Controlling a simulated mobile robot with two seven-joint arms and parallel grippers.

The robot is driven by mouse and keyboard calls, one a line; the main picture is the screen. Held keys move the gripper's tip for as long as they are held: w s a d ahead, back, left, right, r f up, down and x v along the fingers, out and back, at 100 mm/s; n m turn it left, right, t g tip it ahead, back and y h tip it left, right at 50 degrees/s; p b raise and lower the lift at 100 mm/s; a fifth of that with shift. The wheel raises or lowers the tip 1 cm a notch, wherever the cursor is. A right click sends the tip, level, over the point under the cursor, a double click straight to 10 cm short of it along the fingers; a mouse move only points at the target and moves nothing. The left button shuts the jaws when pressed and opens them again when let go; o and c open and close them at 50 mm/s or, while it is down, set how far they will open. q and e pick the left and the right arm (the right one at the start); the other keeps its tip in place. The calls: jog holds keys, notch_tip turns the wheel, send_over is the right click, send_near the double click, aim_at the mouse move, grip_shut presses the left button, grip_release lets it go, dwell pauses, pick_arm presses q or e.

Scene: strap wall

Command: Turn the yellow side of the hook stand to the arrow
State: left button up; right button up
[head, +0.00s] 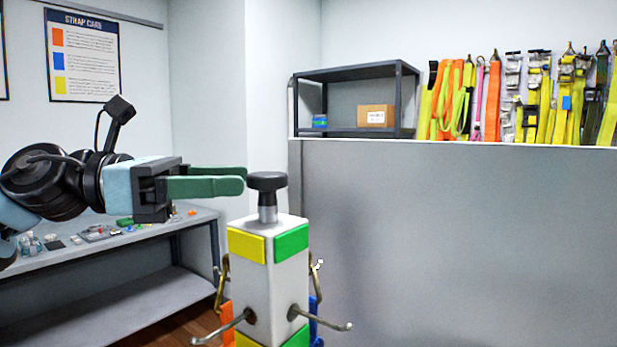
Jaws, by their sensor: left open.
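The hook stand (268,270) is a grey square post with metal hooks on its sides. A yellow patch (246,246) is on its left-facing side and a green patch (291,244) on its right-facing side. A black round knob (266,181) on a short metal stem tops it. My left gripper (242,180) is open and empty, its green fingers pointing right at the height of the knob. The fingertips appear close to the knob's left edge; I cannot tell whether they touch. I cannot make out the arrow clearly. My right gripper is out of view.
A large grey panel (460,240) stands behind and right of the post. A dark shelf (357,132) with a cardboard box (376,116) and colourful hanging straps (520,100) are beyond it. A workbench (120,246) with small parts stands at left. Orange and blue straps hang low on the stand.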

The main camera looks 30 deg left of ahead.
aim_at(283, 174)
pick_arm(q)
jog(key=shift+x, duration=0.8)
jog(key=shift+b+x, duration=0.35)
jog(key=shift+x, duration=1.5)
jog(key=shift+w+d, duration=0.45)
jog(key=shift+w, duration=0.05)
jog(key=shift+w+d, duration=0.15)
jog(key=shift+d, duration=0.05)
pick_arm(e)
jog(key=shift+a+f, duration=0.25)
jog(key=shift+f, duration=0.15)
